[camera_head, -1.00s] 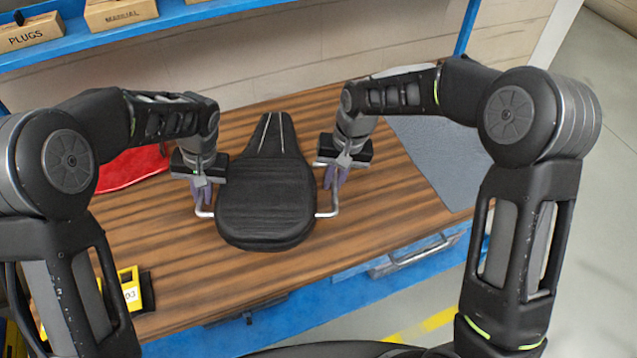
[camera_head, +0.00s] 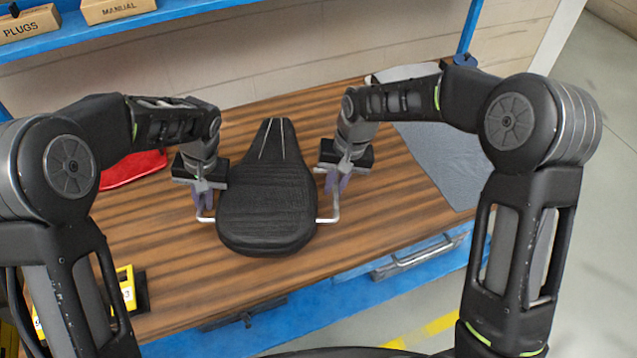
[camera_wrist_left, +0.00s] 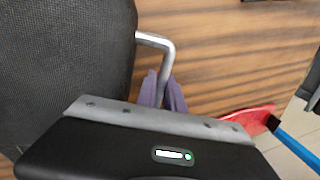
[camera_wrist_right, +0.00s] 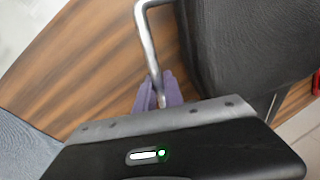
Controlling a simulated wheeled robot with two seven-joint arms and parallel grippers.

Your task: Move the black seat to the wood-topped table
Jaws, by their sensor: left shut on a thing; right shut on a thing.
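The black seat (camera_head: 268,205) is over the wood-topped table (camera_head: 380,225), its narrow end toward the wall and its wide end toward me. A bent metal handle sticks out on each side. My left gripper (camera_head: 204,203) is shut on the left handle, which shows in the left wrist view (camera_wrist_left: 160,42). My right gripper (camera_head: 338,188) is shut on the right handle, which shows in the right wrist view (camera_wrist_right: 146,40). The seat also shows at the edge of both wrist views. I cannot tell whether its underside touches the tabletop.
A red item (camera_head: 135,168) lies at the table's left, behind my left arm. A grey mat (camera_head: 440,165) covers the right end. A yellow item (camera_head: 125,290) is at the front left. A blue shelf with labelled boxes (camera_head: 118,9) runs above the back.

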